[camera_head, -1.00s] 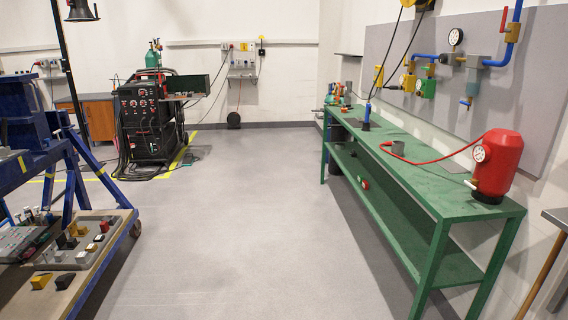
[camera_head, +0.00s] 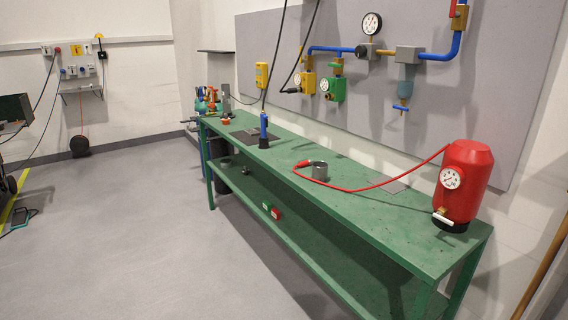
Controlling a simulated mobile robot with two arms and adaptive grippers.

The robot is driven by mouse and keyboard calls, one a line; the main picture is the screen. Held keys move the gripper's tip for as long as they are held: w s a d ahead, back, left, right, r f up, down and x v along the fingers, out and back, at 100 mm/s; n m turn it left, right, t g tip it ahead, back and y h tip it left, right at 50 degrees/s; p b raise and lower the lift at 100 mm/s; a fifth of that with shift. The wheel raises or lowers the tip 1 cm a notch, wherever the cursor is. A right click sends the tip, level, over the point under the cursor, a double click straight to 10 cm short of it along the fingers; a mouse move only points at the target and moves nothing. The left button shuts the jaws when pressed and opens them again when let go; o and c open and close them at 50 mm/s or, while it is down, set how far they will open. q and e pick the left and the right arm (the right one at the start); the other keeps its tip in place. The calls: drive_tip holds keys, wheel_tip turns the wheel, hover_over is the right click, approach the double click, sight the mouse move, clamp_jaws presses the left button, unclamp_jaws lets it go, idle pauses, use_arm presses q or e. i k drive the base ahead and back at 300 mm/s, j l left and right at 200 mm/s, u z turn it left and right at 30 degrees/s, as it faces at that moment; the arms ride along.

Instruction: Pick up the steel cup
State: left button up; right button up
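The steel cup (camera_head: 320,171) is a small grey metal cylinder. It stands upright on top of the green bench (camera_head: 345,205), near the middle. A red hose (camera_head: 372,187) with a red end piece runs close beside it; I cannot tell whether they touch. Neither of my grippers shows in the head view.
A red tank with a gauge (camera_head: 462,185) stands on the bench's near right end. A blue-handled tool (camera_head: 264,130) and several small items stand farther along. A grey wall panel (camera_head: 520,110) with pipes and gauges is behind. The grey floor (camera_head: 130,230) at left is clear.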

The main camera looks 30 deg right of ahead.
sight(320, 169)
drive_tip(key=i+z, duration=0.1)
drive_tip(key=i, duration=0.5)
drive_tip(key=i+j+z, duration=0.1)
drive_tip(key=i, duration=0.5)
drive_tip(key=i+j+z, duration=0.1)
drive_tip(key=i, duration=0.55)
drive_tip(key=j, duration=0.1)
